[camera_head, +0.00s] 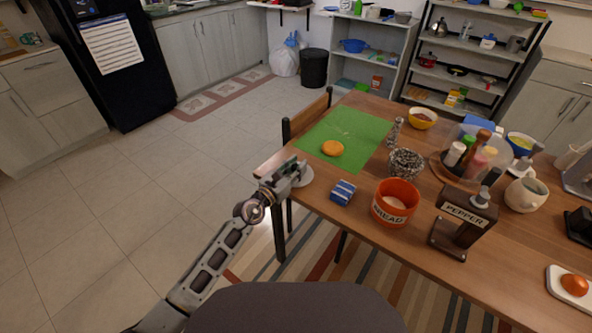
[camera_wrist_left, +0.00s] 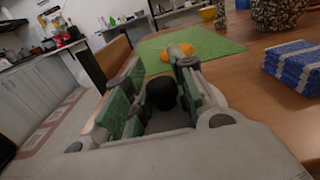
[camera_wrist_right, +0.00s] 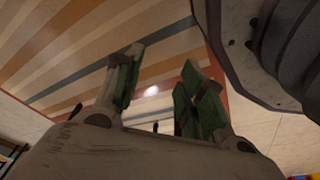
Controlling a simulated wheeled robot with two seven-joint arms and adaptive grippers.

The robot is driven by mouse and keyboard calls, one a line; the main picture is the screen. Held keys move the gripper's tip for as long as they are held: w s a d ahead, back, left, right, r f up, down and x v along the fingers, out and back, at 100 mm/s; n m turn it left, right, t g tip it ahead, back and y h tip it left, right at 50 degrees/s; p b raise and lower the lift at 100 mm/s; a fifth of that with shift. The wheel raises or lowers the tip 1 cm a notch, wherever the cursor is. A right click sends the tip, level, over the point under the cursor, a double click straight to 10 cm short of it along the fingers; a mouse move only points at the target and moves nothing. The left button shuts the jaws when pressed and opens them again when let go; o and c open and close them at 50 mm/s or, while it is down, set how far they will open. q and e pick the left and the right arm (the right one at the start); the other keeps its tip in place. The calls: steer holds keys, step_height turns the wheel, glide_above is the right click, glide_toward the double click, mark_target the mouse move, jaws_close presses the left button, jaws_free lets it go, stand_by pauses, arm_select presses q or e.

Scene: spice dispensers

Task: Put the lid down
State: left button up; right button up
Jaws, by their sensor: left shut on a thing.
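My left gripper (camera_head: 293,172) is at the near left corner of the wooden table, shut on the lid. The lid (camera_head: 304,178) shows as a pale disc beside and below the fingers. In the left wrist view its black knob (camera_wrist_left: 161,93) sits between the green-padded fingers (camera_wrist_left: 160,85), which hide much of the lid. I cannot tell whether the lid touches the tabletop. The orange BREAD canister (camera_head: 396,202) stands open on the table to the right. My right gripper (camera_wrist_right: 160,72) is open and empty above a striped rug; it does not show in the head view.
A blue-striped block (camera_head: 343,192) lies between the lid and the canister. A green mat (camera_head: 357,125) with an orange bun (camera_head: 333,148) lies behind. A pepper stand (camera_head: 463,222) and patterned pot (camera_head: 405,164) stand right. A chair (camera_head: 307,116) adjoins the table's left edge.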

arm_select(q)
steer(key=shift+f, duration=0.2)
arm_select(e)
steer(key=shift+w+a+r, duration=0.2)
steer(key=shift+r, duration=0.25)
arm_select(q)
steer(key=shift+f, duration=0.15)
arm_select(e)
steer(key=shift+w+a+r, duration=0.15)
arm_select(q)
steer(key=o, duration=1)
arm_select(e)
steer(key=shift+r, duration=0.15)
steer(key=shift+s+f, duration=0.3)
steer(key=shift+s, duration=0.15)
